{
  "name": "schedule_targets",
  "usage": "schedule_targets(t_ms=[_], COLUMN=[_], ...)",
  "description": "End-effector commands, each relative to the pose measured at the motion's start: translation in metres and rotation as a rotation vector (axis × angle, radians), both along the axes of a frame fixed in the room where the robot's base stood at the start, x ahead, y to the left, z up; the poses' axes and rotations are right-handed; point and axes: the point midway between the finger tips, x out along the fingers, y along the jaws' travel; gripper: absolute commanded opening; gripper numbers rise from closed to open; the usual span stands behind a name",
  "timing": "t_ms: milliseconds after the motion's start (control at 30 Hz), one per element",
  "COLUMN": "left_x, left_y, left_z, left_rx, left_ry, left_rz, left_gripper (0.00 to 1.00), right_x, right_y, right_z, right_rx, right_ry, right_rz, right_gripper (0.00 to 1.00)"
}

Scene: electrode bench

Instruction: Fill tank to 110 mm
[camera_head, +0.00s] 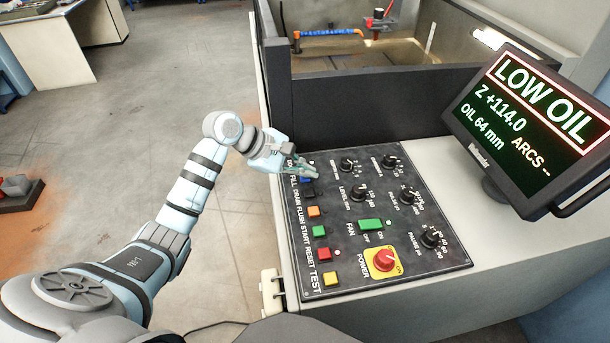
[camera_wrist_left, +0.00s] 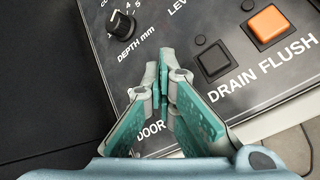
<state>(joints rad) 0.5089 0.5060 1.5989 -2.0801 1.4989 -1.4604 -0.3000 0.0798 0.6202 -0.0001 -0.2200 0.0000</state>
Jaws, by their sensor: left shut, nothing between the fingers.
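The control panel (camera_head: 345,240) carries buttons labelled FILL, DRAIN, FLUSH, START, RESET and TEST. My left gripper (camera_head: 308,173) is shut and empty over its top left end, at the blue FILL button (camera_head: 304,180), which it partly covers. In the left wrist view the shut fingertips (camera_wrist_left: 163,72) hide the FILL button, left of the black DRAIN button (camera_wrist_left: 213,60). I cannot tell whether they touch it. The monitor (camera_head: 530,110) reads LOW OIL, Z +114.0, OIL 64 mm, ARCS --. The tank (camera_head: 370,95) stands behind the panel. My right gripper is out of view.
The orange FLUSH button (camera_wrist_left: 269,24) is beside DRAIN. Several black knobs (camera_head: 359,192), a green FAN switch (camera_head: 370,224) and a red POWER knob (camera_head: 384,260) on yellow fill the rest of the panel. A blue and orange pipe (camera_head: 328,33) lies in the tank. Open floor is left.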

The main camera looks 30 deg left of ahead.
Motion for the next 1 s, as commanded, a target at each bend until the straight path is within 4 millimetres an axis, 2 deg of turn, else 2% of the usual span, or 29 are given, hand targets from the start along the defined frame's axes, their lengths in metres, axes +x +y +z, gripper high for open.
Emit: schedule_targets(t_ms=[233, 633, 1000], left_x=[0.000, 0.000, 0.000], left_y=[0.000, 0.000, 0.000], left_z=[0.014, 0.018, 0.055], left_rx=[0.000, 0.000, 0.000], left_ry=[0.000, 0.000, -0.001], left_rz=[0.000, 0.000, 0.000], left_gripper=[0.00, 0.00, 0.00], right_x=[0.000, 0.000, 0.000], right_y=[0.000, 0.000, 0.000], right_z=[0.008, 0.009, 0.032], right_rx=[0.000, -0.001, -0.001], right_ry=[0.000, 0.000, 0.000], right_rz=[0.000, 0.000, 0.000], right_gripper=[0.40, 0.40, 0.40])
